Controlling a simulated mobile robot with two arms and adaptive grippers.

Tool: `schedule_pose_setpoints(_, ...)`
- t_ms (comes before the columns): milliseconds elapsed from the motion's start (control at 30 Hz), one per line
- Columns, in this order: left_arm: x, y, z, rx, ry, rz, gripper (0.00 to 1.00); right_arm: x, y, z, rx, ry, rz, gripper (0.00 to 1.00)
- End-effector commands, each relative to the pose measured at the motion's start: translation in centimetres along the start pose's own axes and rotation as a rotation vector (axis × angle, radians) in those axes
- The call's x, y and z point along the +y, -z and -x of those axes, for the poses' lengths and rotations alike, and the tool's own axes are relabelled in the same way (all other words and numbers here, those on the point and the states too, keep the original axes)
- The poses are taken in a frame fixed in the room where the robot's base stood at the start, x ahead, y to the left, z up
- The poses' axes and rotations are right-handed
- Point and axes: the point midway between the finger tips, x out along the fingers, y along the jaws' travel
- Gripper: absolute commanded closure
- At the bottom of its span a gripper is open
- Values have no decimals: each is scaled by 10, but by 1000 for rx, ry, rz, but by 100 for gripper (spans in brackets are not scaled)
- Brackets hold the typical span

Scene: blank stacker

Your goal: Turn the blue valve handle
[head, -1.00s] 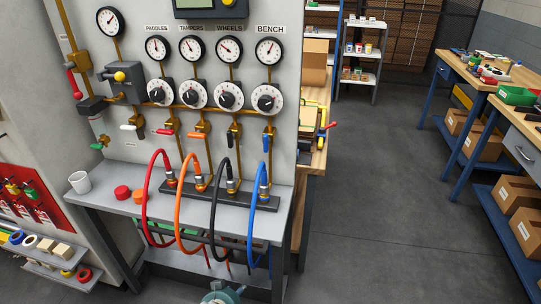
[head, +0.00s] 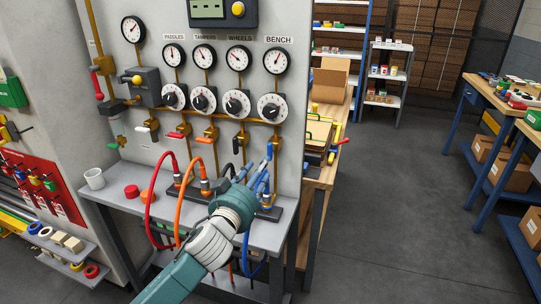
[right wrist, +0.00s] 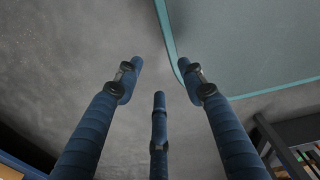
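The blue valve handle (head: 270,150) hangs below the brass valve under the gauge labelled BENCH, the rightmost of the row in the head view. My left gripper (head: 258,172) is just in front of and below it, with its blue fingers overlapping the handle's lower part in the picture. I cannot tell whether they touch it or how far they are closed. My right gripper (right wrist: 160,88) is open and empty in the right wrist view, its three blue fingers spread apart.
Black (head: 236,145), orange (head: 206,139) and red (head: 176,135) handles sit to the left in the row. Orange (head: 185,210) and red (head: 148,200) hoses loop over the grey shelf (head: 112,196), near a white cup (head: 94,179). Floor to the right is clear.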

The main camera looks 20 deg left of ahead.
Motion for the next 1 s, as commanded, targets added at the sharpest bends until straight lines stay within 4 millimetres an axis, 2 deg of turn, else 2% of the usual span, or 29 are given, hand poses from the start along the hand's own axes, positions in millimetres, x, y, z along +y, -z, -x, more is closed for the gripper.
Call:
schedule_pose_setpoints(167, -1, -1, -28, 1, 3, -4, 62, 8, -2, -8, -1, -9, 0, 60)
schedule_pose_setpoints(300, -1, -2, -56, -1, 2, -2, 62, 7, -2, -15, 0, -8, -1, 60)
schedule_pose_setpoints(500, 0, -3, -87, -2, 2, -2, 62, 3, 0, -24, 3, -4, -2, 60)
schedule_pose_setpoints(700, 0, -2, -101, -3, 1, -2, 62, -5, 2, -26, 5, 5, -5, 60)
schedule_pose_setpoints(967, 0, -2, -102, -4, 1, -2, 62, -8, 2, -26, 5, 8, -3, 60)
schedule_pose_setpoints(1000, 0, -2, -102, -4, 1, -2, 66, -7, 2, -26, 5, 7, -3, 60)
